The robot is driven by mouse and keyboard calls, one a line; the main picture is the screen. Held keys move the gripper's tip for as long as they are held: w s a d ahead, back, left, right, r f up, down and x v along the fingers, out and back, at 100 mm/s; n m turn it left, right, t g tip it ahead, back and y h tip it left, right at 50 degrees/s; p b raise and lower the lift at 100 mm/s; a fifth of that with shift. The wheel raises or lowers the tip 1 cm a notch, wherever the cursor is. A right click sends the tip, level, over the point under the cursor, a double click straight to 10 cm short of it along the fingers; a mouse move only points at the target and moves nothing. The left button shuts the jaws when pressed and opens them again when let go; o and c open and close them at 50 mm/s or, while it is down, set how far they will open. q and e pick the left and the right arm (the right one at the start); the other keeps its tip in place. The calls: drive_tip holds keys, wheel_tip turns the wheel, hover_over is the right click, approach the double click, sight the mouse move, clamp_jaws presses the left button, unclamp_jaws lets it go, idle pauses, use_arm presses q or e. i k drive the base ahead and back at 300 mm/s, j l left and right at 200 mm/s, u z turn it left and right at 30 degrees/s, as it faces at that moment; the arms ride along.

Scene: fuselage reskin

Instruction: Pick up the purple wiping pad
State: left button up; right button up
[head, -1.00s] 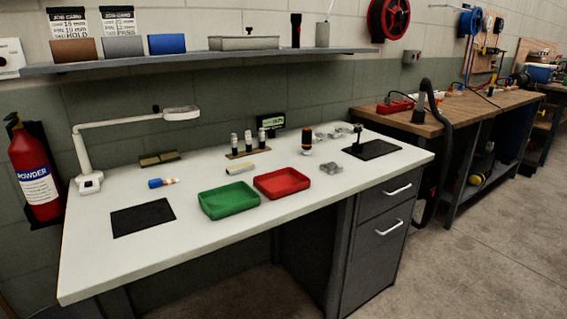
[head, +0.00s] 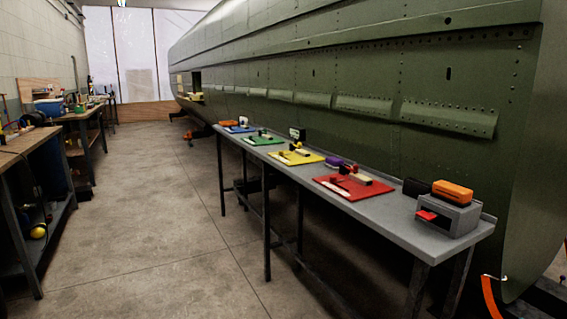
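A small purple object (head: 334,163), which looks like the wiping pad, lies on the long grey bench (head: 400,217) in the head view. It sits toward the back of the bench, between the yellow mat (head: 289,160) and the red mat (head: 338,188). It is small and partly hidden by the items in front, so its exact shape is hard to tell. Neither of my grippers shows in the view.
The green fuselage (head: 350,75) rises right behind the bench. A grey box with an orange item (head: 453,191) stands at the bench's near end. Green (head: 262,140) and blue (head: 238,128) mats lie farther along. The floor (head: 170,220) is clear; workbenches (head: 85,113) line the left.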

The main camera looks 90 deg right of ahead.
sight(333, 162)
drive_tip(key=z, duration=3.15)
